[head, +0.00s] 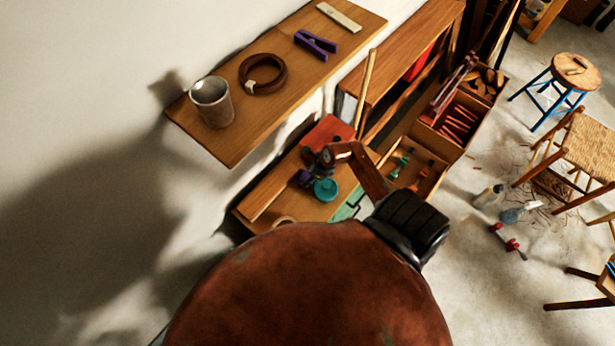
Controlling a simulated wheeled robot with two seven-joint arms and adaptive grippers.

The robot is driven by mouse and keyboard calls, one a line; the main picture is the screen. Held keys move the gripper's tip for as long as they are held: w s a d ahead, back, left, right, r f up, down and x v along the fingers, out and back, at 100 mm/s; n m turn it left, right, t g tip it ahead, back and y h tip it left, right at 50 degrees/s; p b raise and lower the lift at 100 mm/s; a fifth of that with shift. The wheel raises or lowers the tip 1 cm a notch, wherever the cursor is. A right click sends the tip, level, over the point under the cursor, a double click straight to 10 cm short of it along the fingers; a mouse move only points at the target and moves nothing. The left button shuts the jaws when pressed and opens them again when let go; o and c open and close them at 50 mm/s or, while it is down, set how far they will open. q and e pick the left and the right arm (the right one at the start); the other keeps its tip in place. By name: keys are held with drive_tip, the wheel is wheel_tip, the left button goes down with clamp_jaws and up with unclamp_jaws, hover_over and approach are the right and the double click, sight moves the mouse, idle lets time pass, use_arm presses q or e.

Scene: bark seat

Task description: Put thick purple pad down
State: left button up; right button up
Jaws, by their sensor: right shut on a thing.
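My right gripper (315,168) is small and dark in the head view, at the end of my rust-coloured arm, over the low wooden bench. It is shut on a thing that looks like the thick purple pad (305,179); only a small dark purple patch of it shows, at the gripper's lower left. A teal round piece (325,190) is just right of and below that patch. I cannot tell whether the pad touches the bench (268,193) or the teal piece. My left gripper is not in view.
A wall shelf (230,139) above the bench holds a grey cup (212,103), a brown coil (262,75), a purple clamp (316,43) and a pale block (339,16). A red piece (328,131) lies behind the gripper. Tool boxes (450,125) stand right; stools stand beyond.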

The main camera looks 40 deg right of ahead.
drive_tip(key=o, duration=0.9)
drive_tip(key=shift+f, duration=0.15)
